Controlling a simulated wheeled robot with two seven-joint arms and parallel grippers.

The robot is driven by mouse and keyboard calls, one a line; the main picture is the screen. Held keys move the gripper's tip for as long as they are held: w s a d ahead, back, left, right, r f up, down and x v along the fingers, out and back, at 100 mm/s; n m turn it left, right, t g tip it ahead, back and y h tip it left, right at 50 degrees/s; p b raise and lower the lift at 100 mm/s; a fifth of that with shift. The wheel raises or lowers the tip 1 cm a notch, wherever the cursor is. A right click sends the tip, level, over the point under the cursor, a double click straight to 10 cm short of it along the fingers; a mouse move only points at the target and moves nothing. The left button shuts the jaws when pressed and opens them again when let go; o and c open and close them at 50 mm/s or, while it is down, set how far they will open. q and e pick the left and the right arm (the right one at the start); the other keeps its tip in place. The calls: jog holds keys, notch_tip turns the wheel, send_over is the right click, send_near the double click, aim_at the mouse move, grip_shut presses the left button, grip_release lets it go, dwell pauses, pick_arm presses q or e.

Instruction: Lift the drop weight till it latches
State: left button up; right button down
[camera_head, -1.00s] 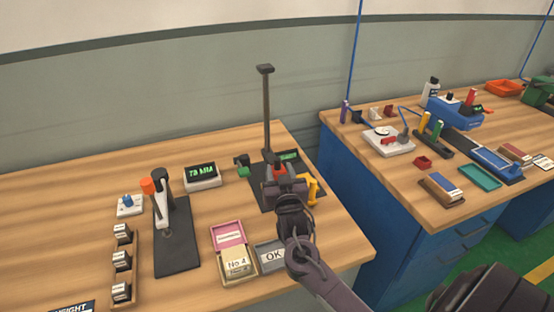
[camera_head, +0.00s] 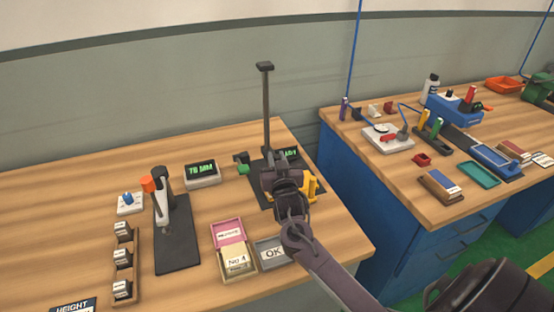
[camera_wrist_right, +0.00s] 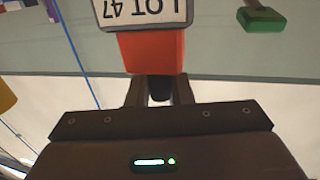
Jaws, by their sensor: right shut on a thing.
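The tester stand has a black upright post (camera_head: 266,115) with a flat cap, on a dark base (camera_head: 256,190) at the table's right part. My right gripper (camera_head: 276,182) is at the foot of the post and hides the drop weight in the head view. In the right wrist view, a red block (camera_wrist_right: 151,52) that looks like the weight is in front of my right gripper (camera_wrist_right: 157,92). The gripper is shut on a dark part under it. A label reading "LOT 47" (camera_wrist_right: 145,12) shows upside down beyond it. My left gripper is not in view.
A yellow part (camera_head: 311,188) and a green knob (camera_head: 242,168) flank the stand. A small display (camera_head: 289,153) behind is partly covered. The pink tray (camera_head: 227,233) and grey OK tray (camera_head: 270,253) lie in front. A black press (camera_head: 176,235) stands left.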

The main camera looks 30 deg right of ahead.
aim_at(277, 156)
notch_tip(277, 156, up, 22)
jog(key=p, duration=1.6)
jog(key=shift+f, duration=0.2)
jog(key=shift+d+r, duration=0.1)
jog(key=c, duration=1.5)
grip_release()
jog(key=shift+o, duration=0.9)
jog(key=shift+f, duration=0.25)
